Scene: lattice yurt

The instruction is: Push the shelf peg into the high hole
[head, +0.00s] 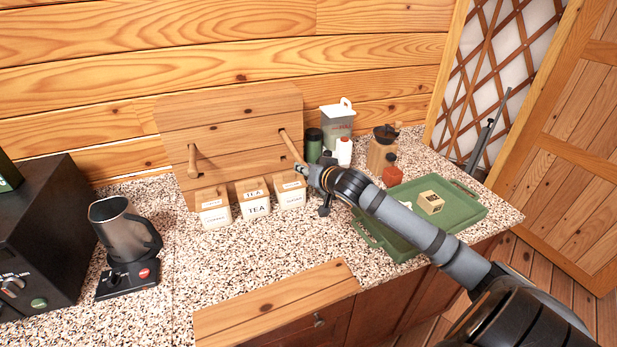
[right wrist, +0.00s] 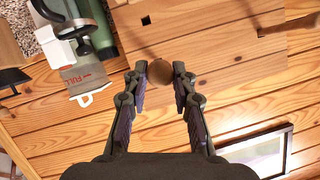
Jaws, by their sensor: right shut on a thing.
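The shelf peg (head: 291,147) is a round light-wood rod. My right gripper (head: 304,170) is shut on it at its near end. The peg points up and away to the upper right part of the wooden board (head: 235,120) leaning on the back wall. In the right wrist view the peg's round end (right wrist: 160,72) shows between the fingertips, over the board (right wrist: 215,45). A dark square hole (right wrist: 146,20) shows uncovered in the board. The high hole is hidden, and I cannot tell how deep the peg sits. Another peg (head: 193,160) sticks out of the board's left side.
Labelled canisters (head: 256,203) stand before the board. A green bottle (head: 313,145), white jug (head: 338,122) and grinder (head: 382,147) stand right of it. A green tray (head: 465,212) lies under my right arm. A dark pitcher (head: 122,235) stands left. The middle front counter is clear.

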